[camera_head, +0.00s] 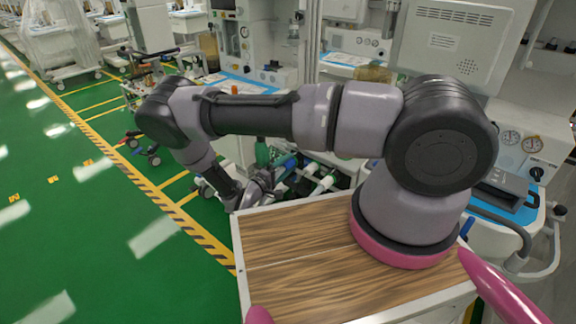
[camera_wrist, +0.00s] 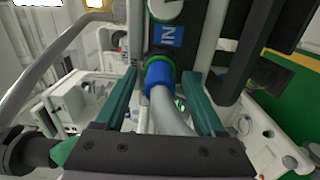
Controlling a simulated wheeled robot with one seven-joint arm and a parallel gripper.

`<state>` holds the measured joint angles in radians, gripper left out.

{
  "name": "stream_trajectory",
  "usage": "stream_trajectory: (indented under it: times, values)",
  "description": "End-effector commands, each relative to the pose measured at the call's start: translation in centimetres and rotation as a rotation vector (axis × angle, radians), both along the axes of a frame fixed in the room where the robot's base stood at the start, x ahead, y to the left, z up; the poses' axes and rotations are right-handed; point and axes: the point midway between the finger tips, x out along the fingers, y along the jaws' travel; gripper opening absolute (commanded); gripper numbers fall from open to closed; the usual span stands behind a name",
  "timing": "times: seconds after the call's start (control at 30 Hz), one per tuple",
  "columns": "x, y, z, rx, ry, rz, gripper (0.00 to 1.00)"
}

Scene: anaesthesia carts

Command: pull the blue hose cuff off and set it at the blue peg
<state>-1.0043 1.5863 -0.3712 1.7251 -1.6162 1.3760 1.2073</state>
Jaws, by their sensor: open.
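The blue hose cuff (camera_wrist: 158,76) sits at the end of a grey hose (camera_wrist: 174,118), on a dark port ringed in green, below a blue "IN" label (camera_wrist: 167,36) in the wrist view. My gripper (camera_wrist: 160,84) is open, with one green finger on each side of the cuff and hose and visible gaps to both. In the head view my gripper (camera_head: 264,183) is low beside the cart, partly hidden by my arm; a blue piece shows close to it, but I cannot tell if it is the cuff. A short blue peg-like piece (camera_head: 467,228) stands at the right edge of the wooden top.
The wooden top (camera_head: 300,262) is bare around my arm's base. Anaesthesia machines (camera_head: 455,45) with gauges and trays crowd the back and right. White pipe-like parts (camera_head: 322,184) lie near my gripper. The green floor at left is open. A grey tube (camera_wrist: 60,45) curves at upper left in the wrist view.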

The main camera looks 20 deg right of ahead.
Motion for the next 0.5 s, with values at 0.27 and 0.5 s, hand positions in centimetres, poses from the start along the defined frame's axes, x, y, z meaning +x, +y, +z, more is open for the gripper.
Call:
stream_trajectory:
  times: [0.27, 0.5]
  values:
    - [0.00, 0.07, 0.02, -0.001, -0.001, 0.002, 0.71]
    - [0.00, 0.03, 0.02, 0.000, 0.000, 0.001, 0.29]
